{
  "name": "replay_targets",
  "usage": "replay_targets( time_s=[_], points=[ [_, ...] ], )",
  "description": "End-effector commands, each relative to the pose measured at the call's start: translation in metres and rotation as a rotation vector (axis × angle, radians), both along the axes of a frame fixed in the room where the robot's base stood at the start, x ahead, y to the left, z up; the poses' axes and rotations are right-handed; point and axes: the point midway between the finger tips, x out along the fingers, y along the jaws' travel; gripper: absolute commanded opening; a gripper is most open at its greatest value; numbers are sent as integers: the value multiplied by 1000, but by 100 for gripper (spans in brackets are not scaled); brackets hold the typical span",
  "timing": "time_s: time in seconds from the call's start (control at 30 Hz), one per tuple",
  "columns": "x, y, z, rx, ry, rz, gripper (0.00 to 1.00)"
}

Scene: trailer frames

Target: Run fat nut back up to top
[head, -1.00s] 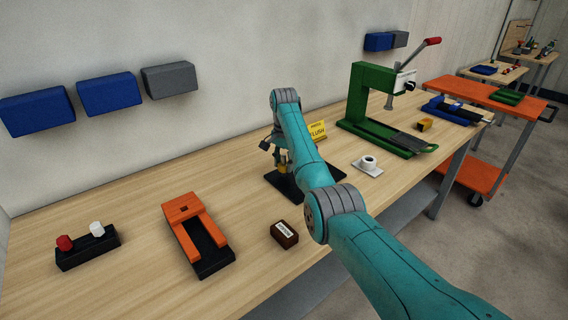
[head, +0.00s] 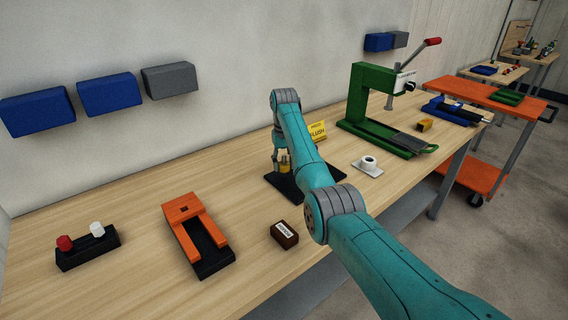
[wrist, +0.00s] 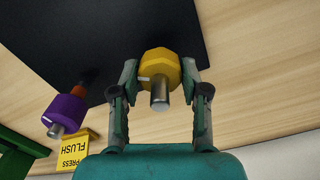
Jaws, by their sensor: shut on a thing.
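The fat nut is a yellow faceted nut (wrist: 160,67) around a grey metal post (wrist: 160,95) in the wrist view. The post's end sticks out of the nut toward the camera. My gripper (wrist: 159,75) is shut on the nut, with one finger against each side. In the head view the yellow nut (head: 284,163) shows partly between my gripper's fingers, above a black base plate (head: 280,183). My arm hides part of the plate. How far along the post the nut sits is hard to tell.
A purple knob (wrist: 64,114) on an orange-tipped post stands beside the nut, near a yellow "PRESS FLUSH" sign (wrist: 74,149). A green press (head: 362,110) stands to the right. A dark labelled box (head: 284,234) and an orange fixture (head: 182,211) lie nearer the front left.

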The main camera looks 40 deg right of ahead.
Motion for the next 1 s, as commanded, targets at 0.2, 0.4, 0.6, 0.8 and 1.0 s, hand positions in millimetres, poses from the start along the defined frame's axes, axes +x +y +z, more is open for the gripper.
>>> replay_targets(
  time_s=[0.2, 0.4, 0.6, 0.8, 1.0],
  points=[
    [-2, 1, -5, 3, 8, 206, 10],
    [-2, 1, -6, 4, 9, 396, 10],
    [-2, 1, -6, 5, 9, 586, 10],
    [-2, 1, -6, 6, 8, 776, 10],
    [-2, 1, -6, 7, 8, 965, 10]
  ],
)
